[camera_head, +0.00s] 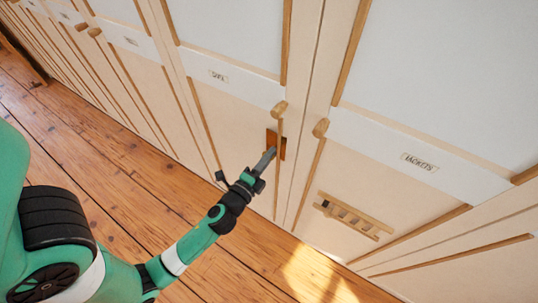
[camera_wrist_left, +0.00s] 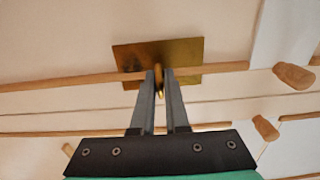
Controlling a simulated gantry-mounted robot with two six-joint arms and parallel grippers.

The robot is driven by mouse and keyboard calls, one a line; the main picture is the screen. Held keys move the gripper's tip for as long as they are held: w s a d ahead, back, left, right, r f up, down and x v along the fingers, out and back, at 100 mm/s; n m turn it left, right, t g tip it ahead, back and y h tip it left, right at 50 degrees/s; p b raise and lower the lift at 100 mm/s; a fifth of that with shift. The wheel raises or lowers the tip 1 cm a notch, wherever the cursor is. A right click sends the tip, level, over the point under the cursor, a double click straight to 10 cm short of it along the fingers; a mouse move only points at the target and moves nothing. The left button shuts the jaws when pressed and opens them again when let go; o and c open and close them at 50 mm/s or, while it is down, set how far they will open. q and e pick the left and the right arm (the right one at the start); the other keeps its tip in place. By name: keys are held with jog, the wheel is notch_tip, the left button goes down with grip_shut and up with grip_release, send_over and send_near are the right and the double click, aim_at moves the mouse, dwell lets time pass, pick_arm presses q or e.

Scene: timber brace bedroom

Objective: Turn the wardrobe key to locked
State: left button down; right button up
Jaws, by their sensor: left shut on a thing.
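The wardrobe (camera_head: 235,105) has cream doors with wooden trim. A small brass-brown lock plate (camera_head: 271,137) sits on the door edge below a wooden knob; it also shows in the left wrist view (camera_wrist_left: 188,57). The key (camera_wrist_left: 158,80) stands out from the plate as a thin golden piece between my fingers. My left gripper (camera_head: 271,153) reaches the plate from the lower left and is shut on the key; its fingers also show in the left wrist view (camera_wrist_left: 159,84). The keyhole and most of the key are hidden. My right gripper is out of view.
Wooden knobs (camera_head: 279,107) and (camera_head: 321,128) stick out just above the lock plate. A small wooden ladder-like rack (camera_head: 354,216) is on the door to the right, under a "JACKETS" label (camera_head: 419,162). The plank floor (camera_head: 120,165) is clear at left.

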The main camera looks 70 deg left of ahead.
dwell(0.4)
pick_arm(q)
jog(key=c, duration=1)
grip_release()
jog(key=shift+s+d+f, duration=0.1)
jog(key=shift+s+d, duration=0.2)
jog(key=shift+s, duration=0.05)
jog(key=b+v, duration=0.4)
jog(key=v, duration=0.6)
jog(key=shift+s+d, duration=0.2)
jog(key=shift+s, duration=0.1)
